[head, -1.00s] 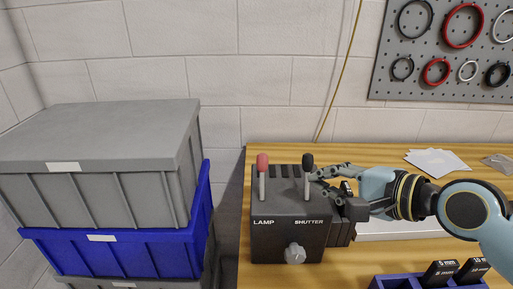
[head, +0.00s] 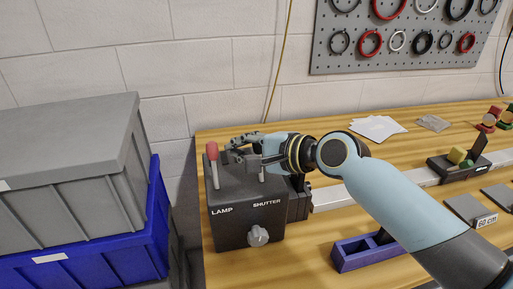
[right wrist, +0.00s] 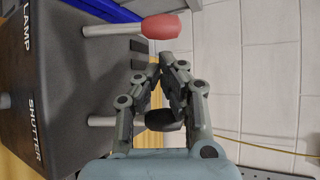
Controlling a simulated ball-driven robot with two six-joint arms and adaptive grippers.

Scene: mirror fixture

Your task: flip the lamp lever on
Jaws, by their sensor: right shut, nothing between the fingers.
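The control box (head: 228,236) stands at the left end of the bench and is marked LAMP and SHUTTER. The lamp lever (head: 212,151) has a red knob on a metal shaft and stands roughly upright; its knob (right wrist: 161,27) also shows in the right wrist view. My right gripper (head: 231,145) is shut and empty, its fingertips just right of the red knob. The wrist view shows a small gap between the fingertips (right wrist: 167,65) and that knob. The shutter lever's black knob (right wrist: 163,121) is partly hidden behind the fingers. My left gripper is out of view.
Grey and blue crates (head: 80,245) are stacked left of the bench. A blue-violet holder (head: 365,252) lies right of the box, below my right arm. A pale rail (head: 330,196) runs right from the box. White papers (head: 375,128) lie at the back.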

